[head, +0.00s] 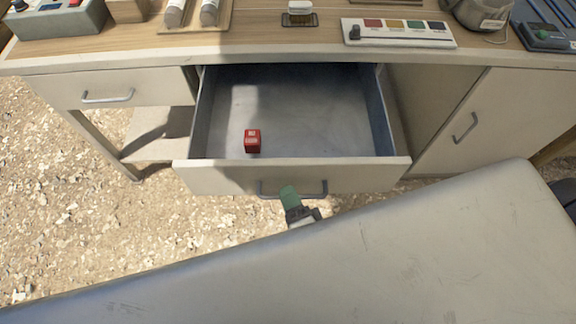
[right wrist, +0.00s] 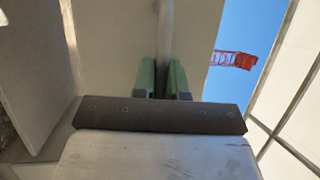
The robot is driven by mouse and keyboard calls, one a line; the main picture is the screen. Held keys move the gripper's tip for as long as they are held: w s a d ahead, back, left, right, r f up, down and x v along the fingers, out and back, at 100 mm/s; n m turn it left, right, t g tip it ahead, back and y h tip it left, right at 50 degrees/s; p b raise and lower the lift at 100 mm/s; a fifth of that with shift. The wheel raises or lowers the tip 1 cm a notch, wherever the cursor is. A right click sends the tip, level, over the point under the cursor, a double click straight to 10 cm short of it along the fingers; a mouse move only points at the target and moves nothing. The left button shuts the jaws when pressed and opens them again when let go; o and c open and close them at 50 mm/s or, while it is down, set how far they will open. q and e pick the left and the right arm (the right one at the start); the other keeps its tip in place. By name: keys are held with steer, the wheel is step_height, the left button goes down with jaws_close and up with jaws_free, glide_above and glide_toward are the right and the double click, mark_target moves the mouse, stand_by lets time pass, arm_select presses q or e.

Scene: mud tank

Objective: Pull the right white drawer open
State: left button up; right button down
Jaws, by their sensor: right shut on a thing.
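The right white drawer (head: 300,178) is pulled well out from the desk in the head view. Its inside shows, with a small red box (head: 252,140) on the drawer floor, left of the middle. A grey bar handle (head: 316,190) runs across its front. My right gripper (head: 289,193) is at this handle and is shut on it, with green fingers. In the right wrist view the green fingers (right wrist: 163,78) sit on both sides of the handle bar (right wrist: 165,45). My left gripper is not in view.
A shut left drawer (head: 95,95) and a cabinet door (head: 480,120) flank the open drawer. The desktop (head: 250,45) holds bottles, a colour-patch panel (head: 398,32) and other gear. A large grey surface fills the lower right. Rough pale ground (head: 60,220) lies at left.

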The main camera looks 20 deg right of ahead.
steer(key=shift+s+a, duration=0.2)
steer(key=shift+s, duration=0.5)
steer(key=shift+s+a, duration=0.2)
steer(key=shift+s, duration=0.55)
steer(key=shift+s+a, duration=0.2)
steer(key=shift+s, duration=0.5)
steer(key=c, duration=1.2)
jaws_free()
steer(key=b+v, duration=0.1)
steer(key=v, duration=0.9)
steer(key=shift+s+f, duration=0.1)
steer(key=shift+s, duration=0.3)
steer(key=shift+f, duration=0.1)
